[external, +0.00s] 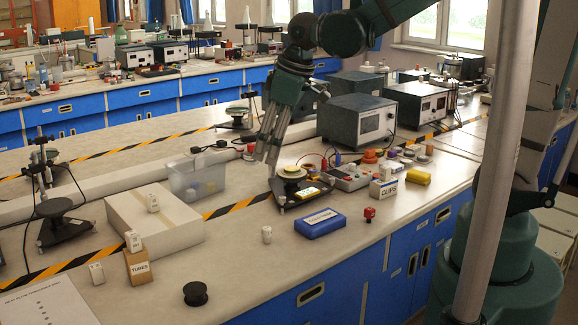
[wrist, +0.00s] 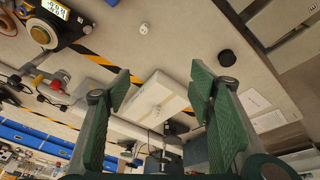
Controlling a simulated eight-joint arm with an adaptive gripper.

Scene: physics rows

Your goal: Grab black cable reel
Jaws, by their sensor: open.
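The black cable reel (external: 195,293) stands on the pale bench top near its front edge, at the lower left of the external view. In the wrist view the reel (wrist: 227,58) is a small dark round shape, right of the space between my fingers. My gripper (external: 266,160) hangs above the bench, behind and to the right of the reel and well apart from it. In the wrist view my gripper (wrist: 160,88) has its green-padded fingers spread with nothing held between them.
A large white box (external: 155,222) and a small brown box (external: 137,266) stand behind the reel. A clear bin (external: 194,177), scale (external: 291,174) and blue box (external: 320,223) are nearer my gripper. A paper sheet (external: 48,304) lies left.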

